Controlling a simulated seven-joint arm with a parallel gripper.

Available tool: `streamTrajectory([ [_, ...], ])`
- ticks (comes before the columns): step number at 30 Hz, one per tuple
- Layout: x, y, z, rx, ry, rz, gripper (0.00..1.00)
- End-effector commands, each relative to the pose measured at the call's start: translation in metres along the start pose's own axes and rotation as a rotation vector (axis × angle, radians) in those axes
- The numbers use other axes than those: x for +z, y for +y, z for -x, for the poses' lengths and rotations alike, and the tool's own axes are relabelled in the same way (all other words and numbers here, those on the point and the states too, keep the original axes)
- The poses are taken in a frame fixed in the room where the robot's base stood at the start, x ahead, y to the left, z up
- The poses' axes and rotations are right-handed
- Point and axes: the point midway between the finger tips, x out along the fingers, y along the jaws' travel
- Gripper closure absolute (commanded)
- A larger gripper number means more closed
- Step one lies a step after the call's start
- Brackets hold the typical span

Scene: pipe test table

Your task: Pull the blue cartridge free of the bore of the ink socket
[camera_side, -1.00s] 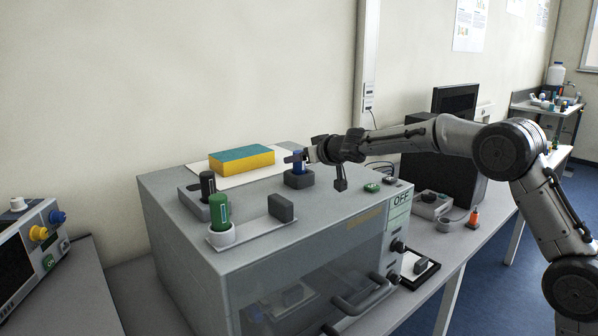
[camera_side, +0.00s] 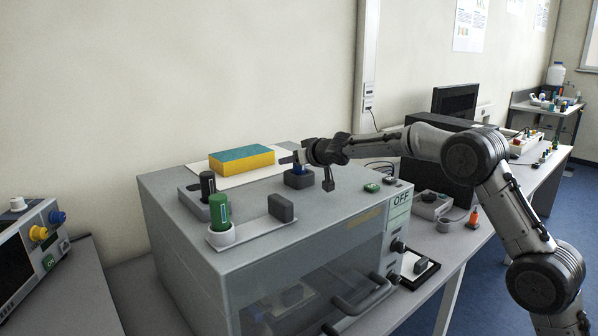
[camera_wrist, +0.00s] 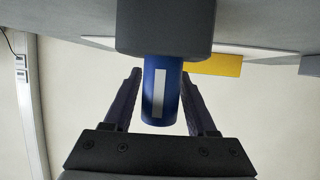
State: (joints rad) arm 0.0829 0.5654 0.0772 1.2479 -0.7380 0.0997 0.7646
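The blue cartridge (camera_wrist: 161,92), with a white stripe, stands with its lower part inside the dark grey ink socket (camera_wrist: 166,27). The wrist view shows the socket at the top and the cartridge jutting out of it. In the side view the cartridge (camera_side: 297,168) is mostly covered by my fingers, above the socket (camera_side: 299,180) on the grey cabinet top. My gripper (camera_wrist: 161,80) is open, with one dark finger on each side of the cartridge. A narrow gap shows beside the cartridge; whether the fingertips touch it is hard to tell.
On the grey cabinet (camera_side: 270,238), a yellow and teal sponge (camera_side: 241,159) lies behind the socket. A green cartridge (camera_side: 219,211), a black one (camera_side: 207,185) and a grey block (camera_side: 281,207) are to the left.

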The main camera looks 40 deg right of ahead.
Motion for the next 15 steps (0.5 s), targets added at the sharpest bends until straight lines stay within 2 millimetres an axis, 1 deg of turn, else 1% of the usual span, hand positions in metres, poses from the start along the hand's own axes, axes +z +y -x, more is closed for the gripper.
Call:
streamTrajectory([
  [1,0.0000,0.0000,0.0001,0.000,0.000,0.000,0.54],
  [5,0.0000,-0.0001,0.0001,0.000,0.000,0.000,0.77],
  [6,0.0000,-0.0001,0.0001,0.000,0.000,0.000,0.84],
  [9,0.0000,-0.0001,0.0002,0.000,0.000,0.000,1.00],
  [15,-0.0019,0.0000,0.0008,0.000,0.002,0.000,1.00],
])
